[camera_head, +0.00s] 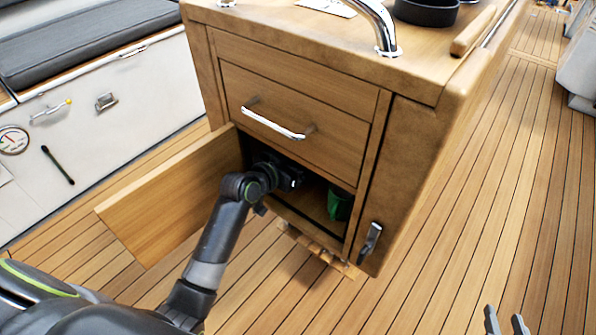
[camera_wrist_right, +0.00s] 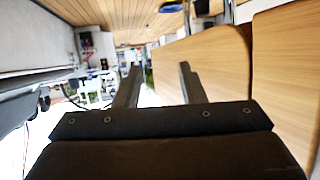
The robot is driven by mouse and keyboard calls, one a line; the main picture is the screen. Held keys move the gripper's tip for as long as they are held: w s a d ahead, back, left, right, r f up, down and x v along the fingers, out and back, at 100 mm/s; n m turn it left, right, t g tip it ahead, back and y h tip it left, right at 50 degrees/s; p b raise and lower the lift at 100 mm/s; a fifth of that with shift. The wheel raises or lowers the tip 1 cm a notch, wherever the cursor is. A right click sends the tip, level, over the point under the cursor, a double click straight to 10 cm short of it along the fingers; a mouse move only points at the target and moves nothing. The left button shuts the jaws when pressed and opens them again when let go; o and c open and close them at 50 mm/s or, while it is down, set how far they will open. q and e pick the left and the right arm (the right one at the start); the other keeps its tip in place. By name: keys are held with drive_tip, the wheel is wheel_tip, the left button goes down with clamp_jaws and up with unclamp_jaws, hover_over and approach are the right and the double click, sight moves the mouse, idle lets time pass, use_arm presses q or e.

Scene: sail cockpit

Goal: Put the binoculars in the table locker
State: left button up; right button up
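The table locker (camera_head: 312,192) is the low compartment in the wooden cockpit table, and its door (camera_head: 165,200) stands open to the left. My left arm reaches into the opening. My left gripper (camera_head: 290,177) is in the shadow inside, and its fingers cannot be made out. I cannot make out the binoculars; a dark shape at the gripper may be part of the gripper or a held thing. My right gripper (camera_head: 506,322) is at the bottom right above the deck, fingers apart and empty. It also shows open in the right wrist view (camera_wrist_right: 160,72).
A green object (camera_head: 340,204) stands inside the locker at the right. A closed drawer (camera_head: 290,112) with a chrome handle is above the opening. A black pan (camera_head: 427,10) and a steel rail (camera_head: 377,25) are on the tabletop. The deck to the right is clear.

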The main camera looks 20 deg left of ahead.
use_arm(q)
wheel_tip(320, 180, down, 2)
drive_tip(key=shift+f+b, duration=0.1)
drive_tip(key=shift+b, duration=0.45)
drive_tip(key=shift+w+f+b, duration=0.2)
drive_tip(key=shift+f+b, duration=0.15)
drive_tip(key=shift+f, duration=0.3)
use_arm(e)
wheel_tip(320, 180, up, 13)
drive_tip(key=w+n+t, duration=0.1)
drive_tip(key=w+t, duration=0.1)
drive_tip(key=t, duration=0.6)
drive_tip(key=shift+h, duration=0.4)
use_arm(q)
drive_tip(key=shift+f, duration=0.1)
use_arm(e)
drive_tip(key=shift+r+t, duration=0.1)
drive_tip(key=shift+t, duration=0.2)
use_arm(q)
drive_tip(key=o, duration=1.2)
drive_tip(key=shift+f, duration=0.15)
drive_tip(key=shift+c, duration=0.2)
use_arm(e)
drive_tip(key=shift+r, duration=0.2)
